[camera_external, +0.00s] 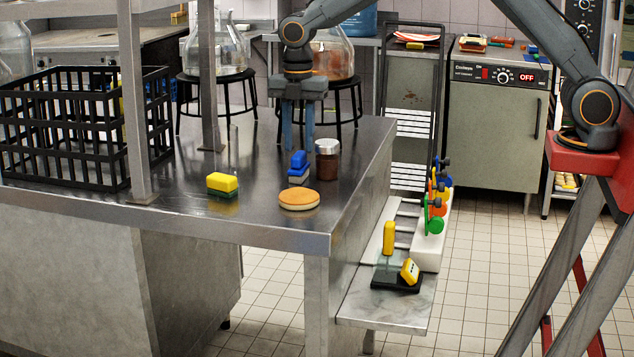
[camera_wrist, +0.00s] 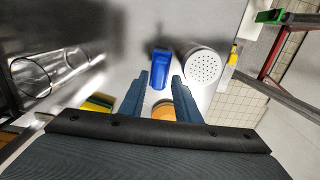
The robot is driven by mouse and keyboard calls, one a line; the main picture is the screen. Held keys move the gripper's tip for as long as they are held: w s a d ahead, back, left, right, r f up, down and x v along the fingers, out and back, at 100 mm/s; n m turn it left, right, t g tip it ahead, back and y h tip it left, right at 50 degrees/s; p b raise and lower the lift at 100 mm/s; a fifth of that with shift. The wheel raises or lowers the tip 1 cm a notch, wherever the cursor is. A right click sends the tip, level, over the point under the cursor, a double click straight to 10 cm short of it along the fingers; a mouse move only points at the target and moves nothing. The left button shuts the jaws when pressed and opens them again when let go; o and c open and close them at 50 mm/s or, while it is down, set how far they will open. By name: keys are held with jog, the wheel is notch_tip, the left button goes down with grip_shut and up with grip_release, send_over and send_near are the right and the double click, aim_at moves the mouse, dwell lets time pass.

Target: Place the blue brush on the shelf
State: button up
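The blue brush (camera_external: 298,160) stands on the steel table (camera_external: 180,204), a blue top over a paler lower part. In the wrist view the brush (camera_wrist: 160,72) appears between and just past my fingertips. My gripper (camera_external: 298,144) points down just above or behind the brush. In the wrist view its fingers (camera_wrist: 161,80) are apart with a gap between them, and I see no grip on the brush. A low side shelf (camera_external: 375,312) runs along the table's right side; which shelf the task means is unclear.
A shaker jar (camera_external: 327,165) stands close right of the brush. An orange round sponge (camera_external: 299,199) lies in front, and a yellow-green sponge (camera_external: 222,184) to the left. A black crate (camera_external: 70,135) and metal posts (camera_external: 133,100) occupy the left. The low shelf holds yellow items and colored knobs.

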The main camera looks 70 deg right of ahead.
aim_at(299, 153)
jog(key=shift+f, duration=1.15)
grip_shut()
notch_tip(299, 153, up, 9)
jog(key=b, duration=0.2)
jog(key=s+d+r+m, duration=0.1)
jog(key=s+d+m, duration=0.1)
jog(key=s+m, duration=0.4)
jog(key=s+d+r+m, duration=0.1)
jog(key=s+d+m, duration=0.1)
jog(key=s+m, duration=0.5)
jog(key=m, duration=0.5)
jog(key=shift+s+d+r, duration=0.15)
jog(key=shift+d+r, duration=0.15)
jog(key=shift+r, duration=0.05)
